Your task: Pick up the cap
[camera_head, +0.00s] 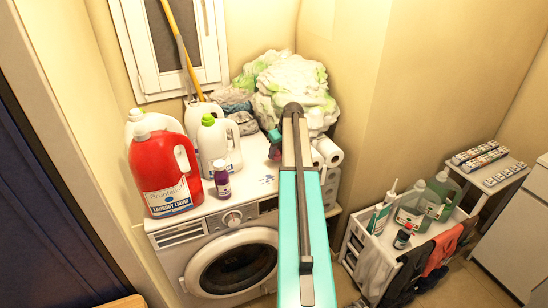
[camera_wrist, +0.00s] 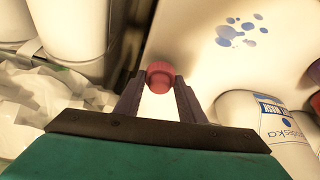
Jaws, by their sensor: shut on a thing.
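The cap (camera_wrist: 160,73) is small, round, ridged and pinkish-red. In the wrist view it sits between the two dark purple fingertips of my gripper (camera_wrist: 160,84), which is shut on it. The white washer top lies behind it, and I cannot tell how far above that surface the cap is. In the head view my gripper (camera_head: 275,150) shows only as a small teal and purple patch left of my arm, over the washer's top. The cap cannot be made out clearly there.
The washer (camera_head: 235,240) carries a red detergent jug (camera_head: 166,182), white jugs, a small purple bottle (camera_head: 222,180), white rolls (camera_head: 329,152) and crumpled bags (camera_head: 292,88). Blue spots (camera_wrist: 240,32) mark its bare top. A bottle-filled cart (camera_head: 400,240) stands at right.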

